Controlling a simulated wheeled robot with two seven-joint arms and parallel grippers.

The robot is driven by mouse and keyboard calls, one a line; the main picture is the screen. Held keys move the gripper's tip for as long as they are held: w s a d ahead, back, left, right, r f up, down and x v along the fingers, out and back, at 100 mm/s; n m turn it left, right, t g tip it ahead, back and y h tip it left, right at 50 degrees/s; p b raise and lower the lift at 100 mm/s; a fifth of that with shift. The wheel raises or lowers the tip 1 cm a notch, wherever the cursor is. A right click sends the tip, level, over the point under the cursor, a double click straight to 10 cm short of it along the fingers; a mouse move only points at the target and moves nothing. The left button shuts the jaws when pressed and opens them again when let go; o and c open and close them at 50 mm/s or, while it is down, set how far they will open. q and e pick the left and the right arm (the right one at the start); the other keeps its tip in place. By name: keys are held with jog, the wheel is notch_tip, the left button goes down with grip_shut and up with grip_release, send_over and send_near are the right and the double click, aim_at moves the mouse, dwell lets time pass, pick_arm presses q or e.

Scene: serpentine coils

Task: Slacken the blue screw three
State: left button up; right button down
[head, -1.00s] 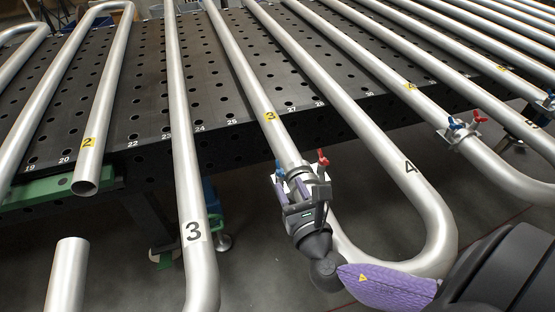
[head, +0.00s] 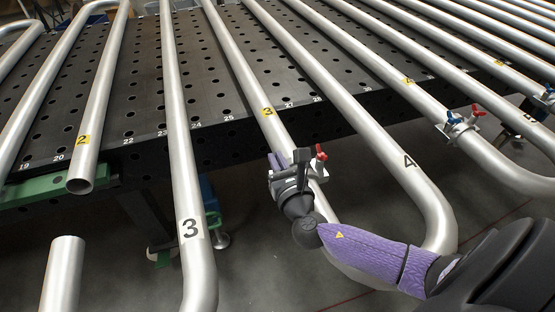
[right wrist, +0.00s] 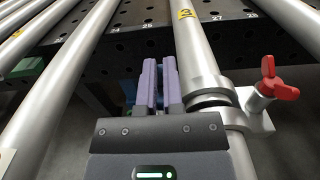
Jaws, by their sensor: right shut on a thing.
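The clamp (right wrist: 244,116) sits around the silver pipe with the yellow 3 label, just in front of the black table's edge. Its red screw (head: 320,154) sticks up on the right and also shows in the right wrist view (right wrist: 274,80). The blue screw three is hidden behind my gripper on the clamp's left side. My right gripper (head: 285,163) is at that left side, its purple fingers close together in the right wrist view (right wrist: 160,85). It is shut on the blue screw, though the grip itself is covered. My left gripper is not in view.
A perforated black table (head: 140,95) carries several long silver pipes. Pipe 4's bend (head: 437,215) curves close to my right forearm. A second clamp with a blue screw (head: 453,119) and a red screw (head: 477,111) is at the right. Pipe 3's other leg (head: 190,200) runs at the left.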

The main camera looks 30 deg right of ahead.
jog(key=n+y+b, duration=0.1)
jog(key=y, duration=0.1)
jog(key=n+y+b, duration=0.1)
jog(key=y, duration=0.1)
jog(key=shift+f+n+t+b, duration=0.3)
jog(key=shift+r+n+y, duration=0.15)
jog(key=shift+n+y, duration=0.15)
jog(key=shift+y, duration=0.2)
jog(key=shift+r, duration=0.15)
jog(key=c, duration=0.8)
grip_release()
jog(key=shift+o, duration=0.2)
notch_tip(320, 180, up, 10)
jog(key=p, duration=0.6)
jog(key=shift+p, duration=0.4)
